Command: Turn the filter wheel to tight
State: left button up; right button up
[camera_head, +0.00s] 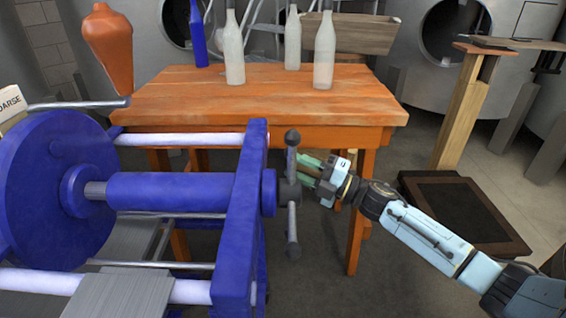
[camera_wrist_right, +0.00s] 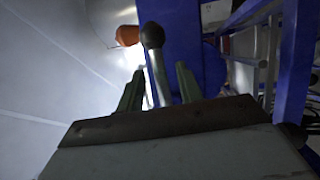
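The filter wheel is a grey bar handle (camera_head: 292,218) with ball ends, standing nearly upright on the end of the blue filter press (camera_head: 240,220). My right gripper (camera_head: 303,170) reaches it from the right, with green fingers close to the hub and the bar's upper half. In the right wrist view, the bar (camera_wrist_right: 160,78) with its dark ball knob runs between the two fingers of the gripper (camera_wrist_right: 158,82). Gaps show on both sides of the bar, so the fingers are open. How deep the bar lies between them is hard to tell. My left gripper is out of view.
An orange wooden table (camera_head: 300,105) stands behind the wheel, with several bottles on it. An orange-brown vessel shape (camera_head: 108,45) is at upper left. A partly cut-off sign (camera_head: 10,105) reads "OARSE". A wooden stand (camera_head: 465,110) and dark-topped platform (camera_head: 455,208) are at right.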

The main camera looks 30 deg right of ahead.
jog(key=shift+x, duration=2)
jog(key=shift+c, duration=0.4)
grip_shut()
